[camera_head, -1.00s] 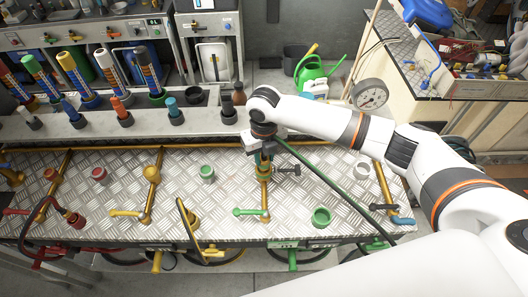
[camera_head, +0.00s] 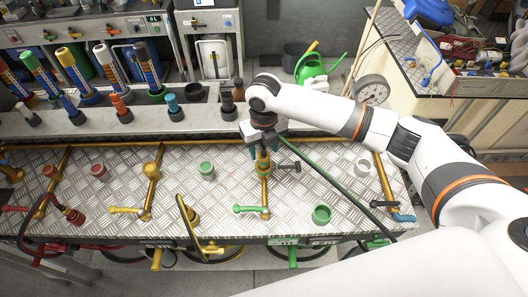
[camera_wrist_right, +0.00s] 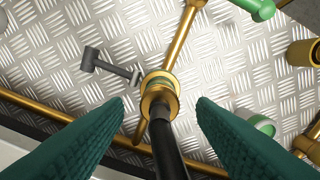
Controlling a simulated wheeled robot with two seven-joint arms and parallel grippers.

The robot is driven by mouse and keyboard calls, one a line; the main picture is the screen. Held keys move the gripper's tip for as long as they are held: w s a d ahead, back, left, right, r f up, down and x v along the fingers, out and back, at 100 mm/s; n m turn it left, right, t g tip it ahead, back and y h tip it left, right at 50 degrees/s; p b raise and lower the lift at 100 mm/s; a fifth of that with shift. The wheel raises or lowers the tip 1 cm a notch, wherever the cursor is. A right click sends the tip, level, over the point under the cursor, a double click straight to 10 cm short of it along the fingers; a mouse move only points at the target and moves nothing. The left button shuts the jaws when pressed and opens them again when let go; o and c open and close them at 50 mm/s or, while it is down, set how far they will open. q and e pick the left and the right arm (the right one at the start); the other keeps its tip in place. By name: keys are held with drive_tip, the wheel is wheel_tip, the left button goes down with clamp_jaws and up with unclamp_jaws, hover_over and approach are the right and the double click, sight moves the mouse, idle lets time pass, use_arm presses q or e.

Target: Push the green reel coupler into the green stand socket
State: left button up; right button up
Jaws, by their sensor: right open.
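The green hose (camera_head: 325,183) runs from under my right gripper (camera_head: 262,153) to the bench's front right. In the wrist view, its dark end (camera_wrist_right: 167,145) enters a brass collar (camera_wrist_right: 159,92) between my teal finger pads, which stand apart and touch neither side. The brass stand (camera_head: 263,170) with the green lever (camera_head: 247,210) is directly below the gripper. The coupler stands upright at the stand's socket; how deep it sits is hidden by the collar and hose. My left gripper is not in view.
A dark T-handle (camera_head: 287,166) sticks out right of the stand. A green cup (camera_head: 322,215) and a green-topped pot (camera_head: 206,170) stand on the metal bench. Yellow (camera_head: 150,172) and red (camera_head: 70,213) stands are to the left.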

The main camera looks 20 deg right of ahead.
wheel_tip(320, 180, up, 9)
drive_tip(key=b, duration=0.2)
drive_tip(key=shift+r+b, duration=0.15)
drive_tip(key=shift+b, duration=0.2)
drive_tip(key=shift+r, duration=0.35)
